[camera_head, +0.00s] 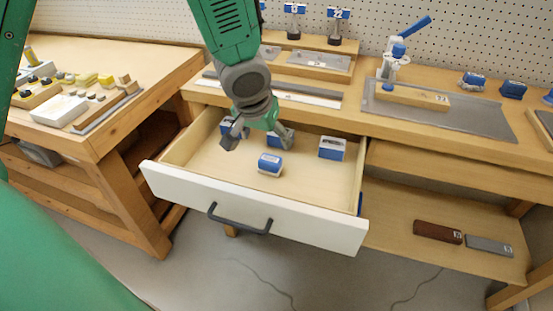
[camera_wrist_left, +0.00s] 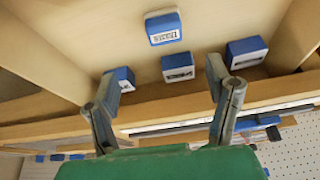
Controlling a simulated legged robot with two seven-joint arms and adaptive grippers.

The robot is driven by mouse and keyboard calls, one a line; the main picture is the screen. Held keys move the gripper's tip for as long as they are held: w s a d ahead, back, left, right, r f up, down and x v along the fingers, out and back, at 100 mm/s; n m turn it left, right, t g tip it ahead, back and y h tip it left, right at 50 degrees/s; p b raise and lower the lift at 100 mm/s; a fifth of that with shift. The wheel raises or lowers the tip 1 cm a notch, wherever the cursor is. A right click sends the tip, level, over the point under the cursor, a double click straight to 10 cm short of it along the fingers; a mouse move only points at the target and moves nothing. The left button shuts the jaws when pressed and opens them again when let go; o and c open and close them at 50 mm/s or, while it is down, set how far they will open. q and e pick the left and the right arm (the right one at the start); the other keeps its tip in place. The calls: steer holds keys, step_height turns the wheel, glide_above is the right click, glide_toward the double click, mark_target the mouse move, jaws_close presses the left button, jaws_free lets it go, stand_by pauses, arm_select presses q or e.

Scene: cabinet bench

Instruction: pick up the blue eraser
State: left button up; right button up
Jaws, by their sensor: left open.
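Several blue-and-white blocks, which look like the erasers, lie in the open drawer. One block (camera_head: 270,164) lies nearest the drawer front, and another (camera_head: 332,148) is to its right. Two more show partly behind my left gripper (camera_head: 256,136): one in the middle (camera_head: 285,138) and one near the left wall (camera_head: 229,127). My left gripper is open and empty, above the back part of the drawer. My right gripper is not in view.
The drawer (camera_head: 250,208) is pulled out, with a dark handle and side walls around the blocks. The bench top (camera_head: 420,122) behind holds a blue-handled tool (camera_head: 395,58) and trays. A side table (camera_head: 120,75) stands left. A brown block (camera_head: 437,232) lies on the lower shelf.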

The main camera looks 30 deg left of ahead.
mark_target(268, 159)
arm_select(q)
steer(key=x, duration=0.2)
steer(key=b+x, duration=0.1)
steer(key=x, duration=0.4)
steer(key=shift+s+a+f+b, duration=0.1)
steer(key=shift+s+a+b, duration=0.05)
steer(key=shift+a+b, duration=0.2)
steer(key=shift+a+f, duration=0.15)
steer(key=shift+f, duration=0.1)
steer(key=b+x, duration=0.1)
steer(key=x, duration=0.3)
steer(key=shift+f+b, duration=0.15)
steer(key=shift+b, duration=0.25)
steer(key=shift+d, duration=0.35)
steer(key=shift+a+f, duration=0.1)
steer(key=shift+a, duration=0.15)
steer(key=shift+c, duration=0.9)
steer(key=shift+a+f, duration=0.1)
steer(key=shift+a, duration=0.15)
steer(key=c, duration=1.1)
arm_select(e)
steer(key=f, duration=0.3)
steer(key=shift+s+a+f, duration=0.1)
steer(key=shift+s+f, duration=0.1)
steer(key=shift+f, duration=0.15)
